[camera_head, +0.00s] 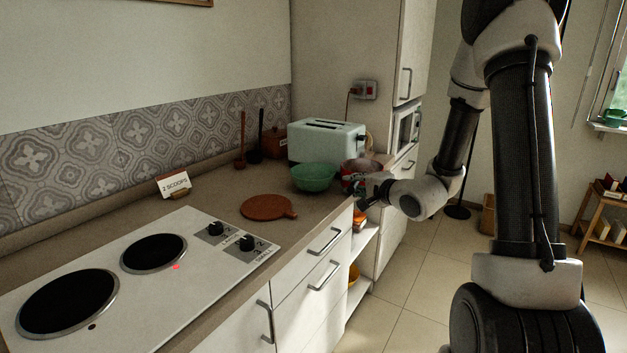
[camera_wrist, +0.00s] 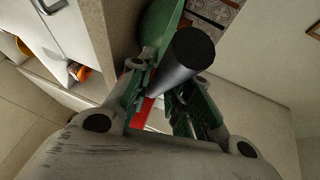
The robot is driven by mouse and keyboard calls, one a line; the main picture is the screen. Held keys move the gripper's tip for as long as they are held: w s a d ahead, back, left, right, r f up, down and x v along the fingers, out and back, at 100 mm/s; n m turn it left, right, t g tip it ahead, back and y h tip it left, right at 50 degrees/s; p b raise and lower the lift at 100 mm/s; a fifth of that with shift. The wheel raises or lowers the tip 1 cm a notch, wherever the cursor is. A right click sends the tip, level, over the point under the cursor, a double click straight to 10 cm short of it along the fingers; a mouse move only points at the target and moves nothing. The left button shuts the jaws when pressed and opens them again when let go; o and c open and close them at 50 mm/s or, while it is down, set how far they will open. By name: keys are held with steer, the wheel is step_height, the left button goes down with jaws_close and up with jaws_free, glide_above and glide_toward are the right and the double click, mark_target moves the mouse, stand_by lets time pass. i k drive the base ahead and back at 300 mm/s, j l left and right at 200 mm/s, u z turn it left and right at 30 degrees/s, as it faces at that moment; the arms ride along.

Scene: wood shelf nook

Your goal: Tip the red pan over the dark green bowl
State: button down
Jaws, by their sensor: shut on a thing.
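The red pan (camera_head: 361,167) is at the counter's right end, just right of a green bowl (camera_head: 314,177). My gripper (camera_head: 366,191) is in front of the pan and shut on its black handle, which shows in the wrist view as a dark cylinder between the fingers (camera_wrist: 160,95). A strip of red (camera_wrist: 147,110) shows between the fingers there. The green bowl (camera_wrist: 160,28) is partly visible behind the handle. The pan's contents and its exact tilt are hidden. I cannot tell whether the pan touches the bowl or counter.
A pale green toaster (camera_head: 326,141) stands behind the bowl. A round brown board (camera_head: 267,207) lies in front. A hob (camera_head: 110,285) and a "2 scoops" card (camera_head: 173,184) are to the left. A dark green bowl (camera_head: 614,115) sits on the windowsill at far right.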

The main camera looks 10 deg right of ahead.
mark_target(311, 178)
steer(key=k+j+u, duration=0.1)
steer(key=k+j, duration=0.15)
steer(key=k, duration=0.2)
steer(key=k+j+u, duration=0.15)
steer(key=k+j, duration=0.15)
steer(key=i+j, duration=0.1)
steer(key=i, duration=0.25)
steer(key=i+j, duration=0.15)
steer(key=i, duration=0.2)
